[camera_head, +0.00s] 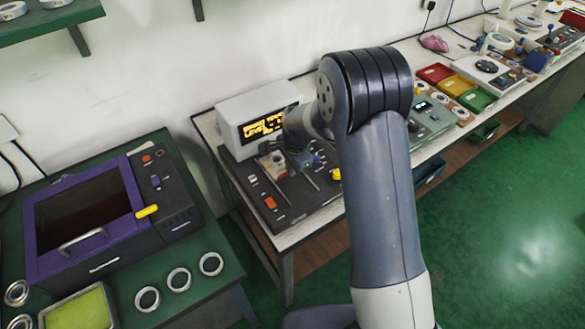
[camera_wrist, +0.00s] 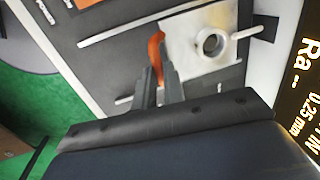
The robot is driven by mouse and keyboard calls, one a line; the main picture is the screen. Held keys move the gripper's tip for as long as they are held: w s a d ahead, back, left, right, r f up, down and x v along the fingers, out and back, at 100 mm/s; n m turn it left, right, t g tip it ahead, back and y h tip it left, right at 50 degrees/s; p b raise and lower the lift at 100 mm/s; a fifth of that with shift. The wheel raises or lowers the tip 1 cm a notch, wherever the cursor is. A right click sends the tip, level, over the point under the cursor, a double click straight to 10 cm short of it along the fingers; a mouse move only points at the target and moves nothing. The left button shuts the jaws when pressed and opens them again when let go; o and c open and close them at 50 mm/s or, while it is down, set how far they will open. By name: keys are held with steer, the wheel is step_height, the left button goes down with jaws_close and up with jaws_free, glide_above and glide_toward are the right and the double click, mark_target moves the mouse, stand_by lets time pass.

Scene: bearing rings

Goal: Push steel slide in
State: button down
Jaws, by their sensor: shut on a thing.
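The steel slide (camera_wrist: 176,48) is a pale metal plate in the wrist view, with a bearing ring (camera_wrist: 200,42) standing on it. An orange handle (camera_wrist: 156,47) rises at the plate's edge. My gripper (camera_wrist: 161,78) is shut on this orange handle, its two dark fingers reaching up from the bottom of the wrist view. In the head view the slide (camera_head: 264,166) lies on the dark gauge panel (camera_head: 290,205), below the display box. My gripper is beside it there, with its fingertips mostly hidden by my wrist.
The white display box (camera_head: 229,122) with lit amber text stands close behind the slide. Light rails (camera_wrist: 130,26) run along the panel. A purple-framed machine (camera_head: 130,190) and several loose rings stand on the green table at left. Trays and instruments line the bench at right.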

steer(key=c, duration=1.5)
jaws_free()
steer(key=shift+w+a, duration=0.2)
steer(key=shift+w, duration=0.05)
steer(key=r, duration=0.3)
steer(key=s+r+b, duration=0.1)
steer(key=r, duration=0.3)
steer(key=d+r+b, duration=0.1)
steer(key=r, duration=0.2)
steer(key=shift+s+d+r, duration=0.1)
steer(key=shift+s+r, duration=0.25)
